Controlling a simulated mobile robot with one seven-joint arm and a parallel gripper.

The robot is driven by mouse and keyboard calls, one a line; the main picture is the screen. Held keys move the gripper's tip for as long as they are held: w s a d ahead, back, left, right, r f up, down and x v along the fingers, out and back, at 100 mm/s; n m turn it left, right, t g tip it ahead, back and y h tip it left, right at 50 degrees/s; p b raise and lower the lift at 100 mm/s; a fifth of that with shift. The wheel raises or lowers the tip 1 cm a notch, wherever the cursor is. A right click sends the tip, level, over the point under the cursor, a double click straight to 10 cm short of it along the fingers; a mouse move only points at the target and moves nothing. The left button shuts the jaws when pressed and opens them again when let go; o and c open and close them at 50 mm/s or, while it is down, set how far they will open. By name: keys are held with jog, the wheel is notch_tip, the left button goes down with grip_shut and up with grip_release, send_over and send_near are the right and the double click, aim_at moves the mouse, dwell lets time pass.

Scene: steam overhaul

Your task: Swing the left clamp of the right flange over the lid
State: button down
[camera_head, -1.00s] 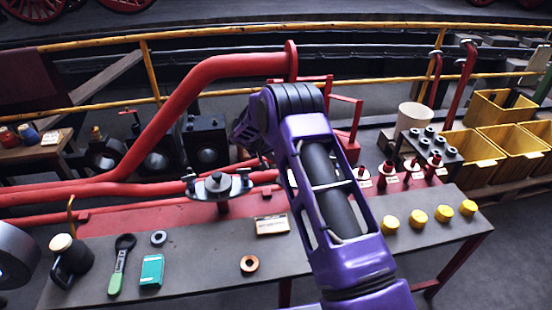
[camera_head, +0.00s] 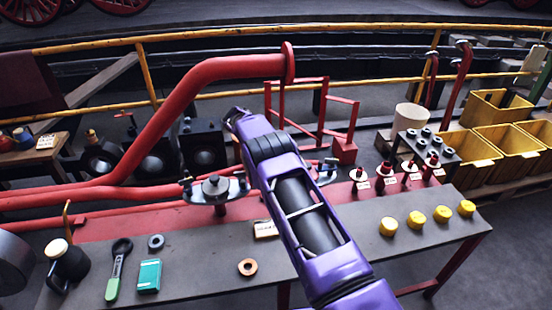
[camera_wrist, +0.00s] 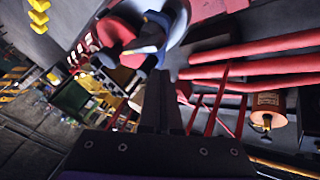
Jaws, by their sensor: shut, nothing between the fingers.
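The right flange is mostly hidden behind my purple arm in the head view; only a dark clamp part (camera_head: 328,166) shows at the arm's right edge. In the wrist view a round red and grey flange shape (camera_wrist: 118,38) fills the top middle, with a dark blue-black clamp (camera_wrist: 150,40) across it. My gripper (camera_wrist: 162,76) has its fingers together and empty, its tips close below this clamp. I cannot tell whether they touch. The left flange (camera_head: 215,188) stands left of my arm, with a lid and clamps at both sides.
The grey bench top (camera_head: 200,262) holds a green-handled tool (camera_head: 117,270), a teal box (camera_head: 149,275) and a copper ring (camera_head: 248,267). Yellow caps (camera_head: 416,217) and red fittings (camera_head: 384,176) stand to the right. A thick red pipe (camera_head: 190,85) rises behind.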

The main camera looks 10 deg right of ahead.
jog(key=shift+s+d, duration=0.2)
jog(key=shift+d, duration=0.55)
jog(key=shift+s+d, duration=0.15)
jog(key=shift+d, duration=0.55)
dwell(0.9)
jog(key=p+v, duration=0.1)
jog(key=v, duration=1.6)
jog(key=shift+r+p, duration=0.15)
jog(key=shift+p, duration=0.2)
jog(key=shift+s+a, duration=0.1)
